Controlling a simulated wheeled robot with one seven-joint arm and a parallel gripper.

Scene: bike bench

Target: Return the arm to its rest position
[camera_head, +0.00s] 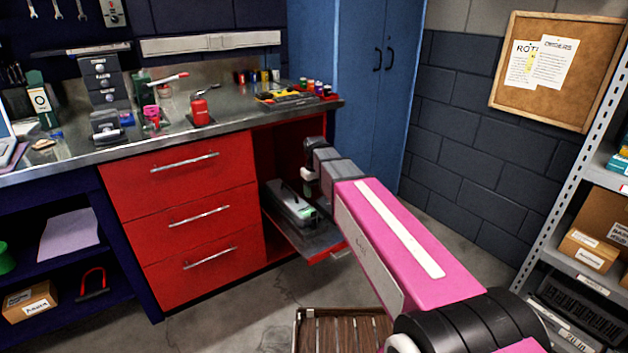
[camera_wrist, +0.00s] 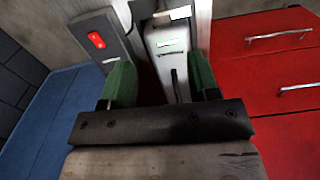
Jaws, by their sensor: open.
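My pink arm reaches from the lower right to the open red cabinet bay in the head view. My gripper (camera_head: 308,176) is at the arm's far end, at the opening of the bay, above a grey case (camera_head: 290,206). The case rests on a pulled-out tray (camera_head: 325,241). In the wrist view my gripper (camera_wrist: 160,76) shows two green fingers set apart. The grey case (camera_wrist: 168,42) lies beyond and between them; I cannot tell whether they touch it. The inner cabinet is partly hidden by the arm.
The metal bench top (camera_head: 225,126) above the bay carries tools and bottles. A blue locker (camera_head: 365,95) stands behind the arm. A shelf rack (camera_head: 560,195) is at right. A wooden slatted object (camera_head: 340,330) is on the floor below the arm. A red switch (camera_wrist: 97,40) shows at upper left in the wrist view.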

